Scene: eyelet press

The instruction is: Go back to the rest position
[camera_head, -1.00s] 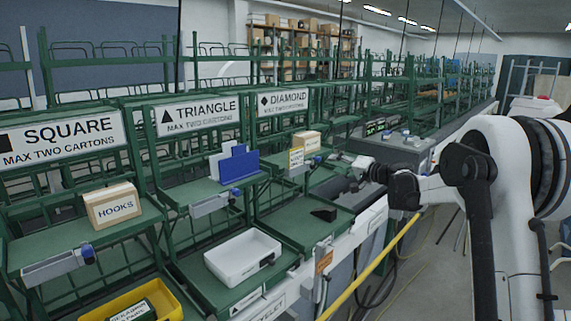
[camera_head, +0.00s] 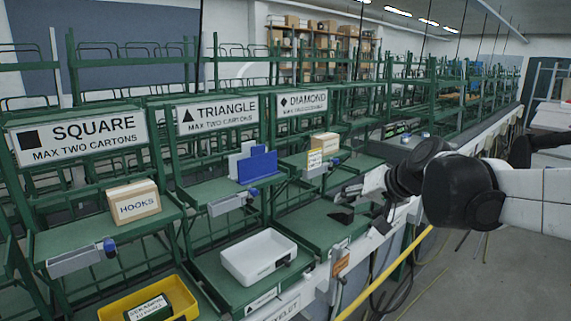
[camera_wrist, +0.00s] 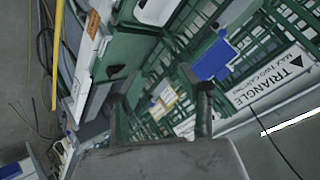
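My gripper (camera_head: 362,207) is at the end of my arm, right of the middle in the head view, in front of the lower shelf under the DIAMOND sign. In the wrist view its two dark fingers (camera_wrist: 162,98) stand well apart with nothing held between them. The gripper is open and empty. In the head view it is close to a small black wedge-like piece (camera_head: 341,217) on the green shelf; whether they touch I cannot tell.
A HOOKS carton (camera_head: 134,201) is on the SQUARE shelf. A blue panel (camera_head: 257,166) stands on the TRIANGLE shelf and a carton (camera_head: 324,144) on the DIAMOND shelf. A white tray (camera_head: 259,257) and yellow bin (camera_head: 150,301) sit lower. Floor right of the yellow rail (camera_head: 385,272) looks open.

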